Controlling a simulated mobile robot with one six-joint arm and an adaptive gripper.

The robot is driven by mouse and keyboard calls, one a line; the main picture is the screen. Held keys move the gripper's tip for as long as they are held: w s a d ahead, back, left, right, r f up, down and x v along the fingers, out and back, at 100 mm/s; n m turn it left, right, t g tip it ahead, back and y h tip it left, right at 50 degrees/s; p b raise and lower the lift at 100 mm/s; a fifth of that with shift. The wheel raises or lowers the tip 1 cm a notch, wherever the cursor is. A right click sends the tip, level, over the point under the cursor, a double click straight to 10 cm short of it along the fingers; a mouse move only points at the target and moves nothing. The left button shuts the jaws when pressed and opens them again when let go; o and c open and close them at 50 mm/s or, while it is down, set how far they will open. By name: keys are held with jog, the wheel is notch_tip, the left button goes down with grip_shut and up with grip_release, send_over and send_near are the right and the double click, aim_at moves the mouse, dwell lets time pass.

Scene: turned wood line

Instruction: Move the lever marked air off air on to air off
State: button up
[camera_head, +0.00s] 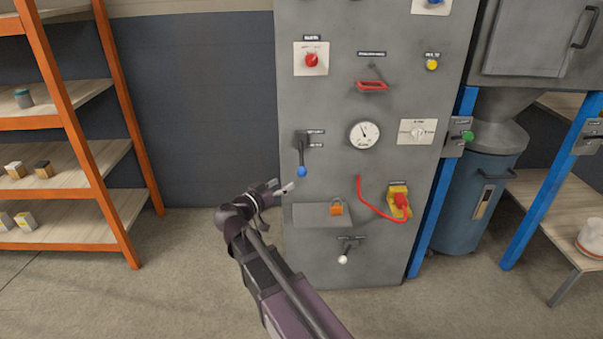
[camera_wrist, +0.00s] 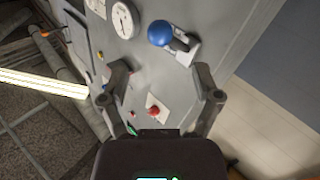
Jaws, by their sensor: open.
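A lever with a blue ball knob (camera_head: 302,172) is on the left side of the grey panel. Its arm hangs down from the pivot, with two small labels beside it too small to read. In the wrist view its blue knob (camera_wrist: 160,33) and pale bracket lie just beyond my fingertips. My gripper (camera_head: 285,188) is open and empty, just below and left of the knob. The wrist view shows both fingers apart (camera_wrist: 161,72), with the knob outside them and no contact visible.
The panel (camera_head: 325,190) also carries a gauge (camera_head: 365,135), a red handle (camera_head: 372,86), an orange padlock (camera_head: 337,208), a red cable (camera_head: 370,203) and a white-knobbed lever (camera_head: 343,259). Orange shelving (camera_head: 60,110) stands left. The floor between is clear.

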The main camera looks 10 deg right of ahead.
aim_at(298, 174)
jog(key=shift+x, duration=4.3)
jog(key=shift+a, duration=0.1)
grip_shut()
